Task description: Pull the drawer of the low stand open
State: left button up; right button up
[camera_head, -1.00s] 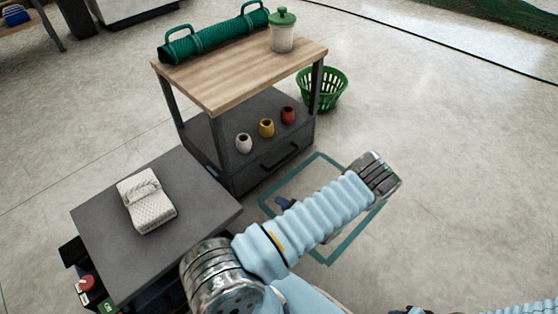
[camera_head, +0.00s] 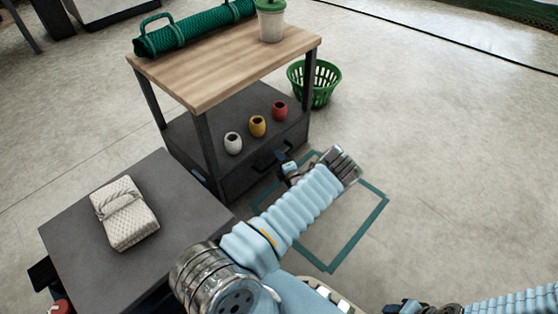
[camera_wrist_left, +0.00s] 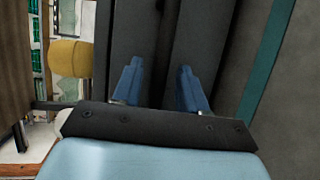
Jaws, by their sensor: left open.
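The low stand (camera_head: 205,150) has a wooden top, dark posts and a dark drawer (camera_head: 240,178) in its base. The drawer looks closed. Its dark bar handle (camera_head: 265,162) is partly covered by my left gripper (camera_head: 284,160), which is at the drawer front. In the left wrist view, the two blue fingertips (camera_wrist_left: 160,82) are apart and point at the dark drawer front (camera_wrist_left: 205,35). A dark vertical strip lies between them; I cannot tell whether they touch the handle. My right gripper (camera_head: 408,306) shows only partly at the bottom edge.
White, yellow and red cups (camera_head: 257,126) stand on the stand's shelf. A green roll (camera_head: 195,28) and a lidded jar (camera_head: 271,22) are on top. A green basket (camera_head: 314,84) stands behind. A grey table (camera_head: 75,240) holds a folded cloth (camera_head: 124,212). A teal outline (camera_head: 355,235) marks clear floor.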

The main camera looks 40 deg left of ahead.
pick_arm(q)
jog(key=shift+w+a+f, duration=0.1)
jog(key=shift+w+a, duration=0.15)
jog(key=shift+a, duration=0.25)
grip_shut()
